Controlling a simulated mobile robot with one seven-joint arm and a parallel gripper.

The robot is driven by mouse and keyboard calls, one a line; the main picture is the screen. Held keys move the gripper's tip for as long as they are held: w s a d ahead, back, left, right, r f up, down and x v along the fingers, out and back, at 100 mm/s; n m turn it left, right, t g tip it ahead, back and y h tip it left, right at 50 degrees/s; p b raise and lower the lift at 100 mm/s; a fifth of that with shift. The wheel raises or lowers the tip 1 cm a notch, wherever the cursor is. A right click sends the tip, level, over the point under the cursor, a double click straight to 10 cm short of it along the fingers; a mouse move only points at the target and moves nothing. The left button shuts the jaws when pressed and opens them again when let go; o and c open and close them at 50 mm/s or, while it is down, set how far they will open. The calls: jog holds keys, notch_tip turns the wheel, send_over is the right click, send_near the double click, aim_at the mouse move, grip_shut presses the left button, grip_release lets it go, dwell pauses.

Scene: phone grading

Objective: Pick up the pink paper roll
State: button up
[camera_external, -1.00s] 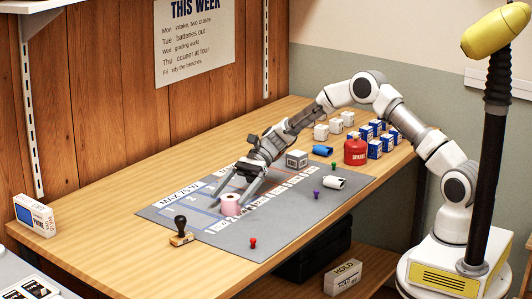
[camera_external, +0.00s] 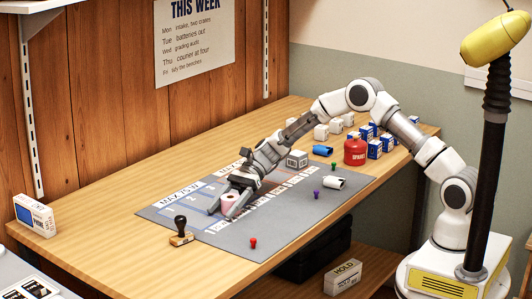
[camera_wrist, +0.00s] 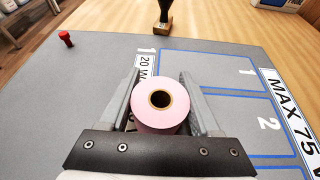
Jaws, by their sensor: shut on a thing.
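The pink paper roll (camera_external: 229,201) stands upright on the grey mat (camera_external: 270,229), near the blue-lined boxes. In the wrist view the roll (camera_wrist: 160,117) sits between my two fingers, its dark core hole facing up. My gripper (camera_external: 231,203) is low over the mat, with a finger on each side of the roll. It is shut on the roll, as the wrist view of the gripper (camera_wrist: 160,100) shows too. The roll's lower part is partly hidden by the gripper body in the wrist view.
A black-handled stamp (camera_external: 181,231) stands left of the roll. A white box (camera_external: 297,158), red can (camera_external: 355,151) and several small boxes stand behind.

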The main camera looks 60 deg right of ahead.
jog(key=shift+c, duration=1.2)
